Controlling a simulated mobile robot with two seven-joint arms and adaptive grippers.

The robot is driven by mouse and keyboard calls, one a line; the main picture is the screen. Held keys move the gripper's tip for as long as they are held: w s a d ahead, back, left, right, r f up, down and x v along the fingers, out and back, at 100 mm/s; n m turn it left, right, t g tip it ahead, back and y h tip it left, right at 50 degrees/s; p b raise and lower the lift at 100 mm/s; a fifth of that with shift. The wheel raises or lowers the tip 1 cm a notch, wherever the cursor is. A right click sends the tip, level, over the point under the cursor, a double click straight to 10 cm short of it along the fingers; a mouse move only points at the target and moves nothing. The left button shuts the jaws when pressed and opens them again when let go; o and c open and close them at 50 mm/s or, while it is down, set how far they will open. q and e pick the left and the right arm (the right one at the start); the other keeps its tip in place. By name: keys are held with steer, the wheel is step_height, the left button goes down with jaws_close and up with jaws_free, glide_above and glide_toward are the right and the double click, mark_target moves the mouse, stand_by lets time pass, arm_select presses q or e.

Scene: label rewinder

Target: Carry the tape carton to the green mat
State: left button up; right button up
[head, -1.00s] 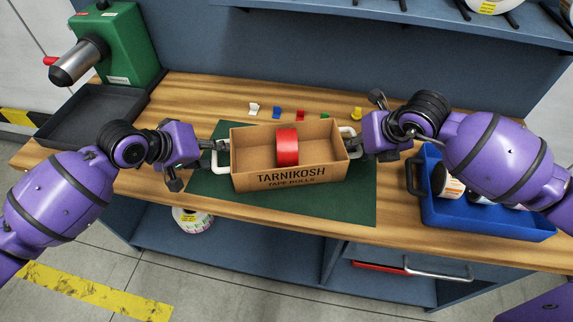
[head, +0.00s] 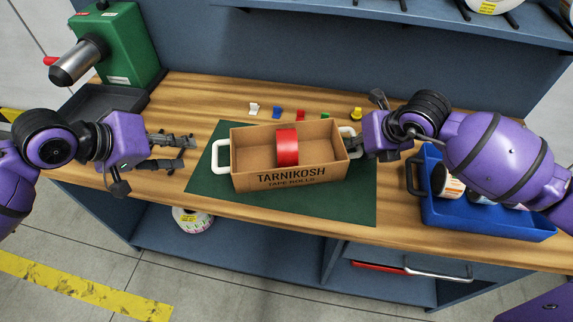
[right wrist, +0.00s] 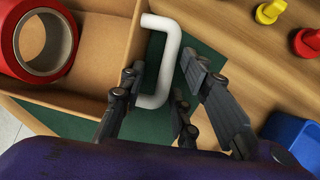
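The tape carton (head: 244,180), a brown open box marked TARNIKOSH TAPE ROLLS, sits upright on the green mat (head: 359,200) in the head view. A red tape roll (head: 287,148) stands inside it; both also show in the right wrist view. My left gripper (head: 190,152) is open and empty, apart from the carton's white left handle (head: 222,156). My right gripper (right wrist: 162,76) is open at the carton's right side. Its fingers are apart on either side of the white right handle (right wrist: 170,55), with gaps visible.
A blue bin (head: 485,218) with cans stands right of the mat. Small coloured pieces lie behind the carton. A green machine (head: 128,45) and a dark tray (head: 98,101) are at the back left. The bench (head: 190,88) is clear between tray and mat.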

steer(key=v, duration=1.2)
steer(key=shift+f, duration=0.1)
